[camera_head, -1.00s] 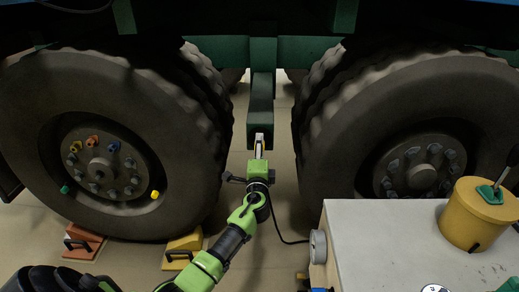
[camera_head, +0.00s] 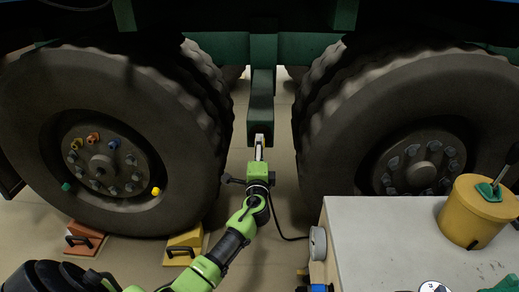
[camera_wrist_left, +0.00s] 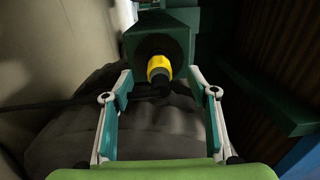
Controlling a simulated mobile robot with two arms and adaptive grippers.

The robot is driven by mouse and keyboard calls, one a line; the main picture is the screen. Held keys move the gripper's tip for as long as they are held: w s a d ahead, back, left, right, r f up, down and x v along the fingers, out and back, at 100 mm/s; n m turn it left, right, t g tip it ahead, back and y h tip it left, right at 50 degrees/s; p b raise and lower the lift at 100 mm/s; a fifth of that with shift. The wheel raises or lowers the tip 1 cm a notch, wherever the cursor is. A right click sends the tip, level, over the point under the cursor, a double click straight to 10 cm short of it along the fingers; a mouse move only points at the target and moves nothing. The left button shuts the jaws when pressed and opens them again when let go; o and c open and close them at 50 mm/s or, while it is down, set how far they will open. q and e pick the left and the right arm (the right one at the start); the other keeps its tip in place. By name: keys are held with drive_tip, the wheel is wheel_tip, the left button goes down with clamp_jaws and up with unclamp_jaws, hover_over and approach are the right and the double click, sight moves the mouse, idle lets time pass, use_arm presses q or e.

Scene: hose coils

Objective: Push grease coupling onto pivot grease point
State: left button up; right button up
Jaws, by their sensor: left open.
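The grease coupling (camera_wrist_left: 159,67) has a yellow collar and a black rear part. In the left wrist view it sits against the dark end face of the green pivot beam (camera_wrist_left: 178,24). The grease point itself is hidden behind it, so I cannot tell how fully it is seated. My left gripper (camera_wrist_left: 159,76) is open, with one finger on each side of the coupling and gaps visible. In the head view my left gripper (camera_head: 260,142) reaches the lower end of the green beam (camera_head: 261,105) between the two wheels. My right gripper is not in view.
Large tyres stand left (camera_head: 205,120) and right (camera_head: 315,130) of the arm, leaving a narrow gap. A black hose (camera_head: 283,236) runs from the gripper area towards a pale cabinet (camera_head: 375,240). A yellow pot (camera_head: 470,215) stands on it. Wheel chocks (camera_head: 184,246) lie at lower left.

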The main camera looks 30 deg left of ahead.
use_arm(q)
drive_tip(key=shift+s+d, duration=0.3)
drive_tip(key=shift+s, duration=0.2)
idle(0.3)
drive_tip(key=v, duration=1.2)
drive_tip(key=shift+s, duration=0.1)
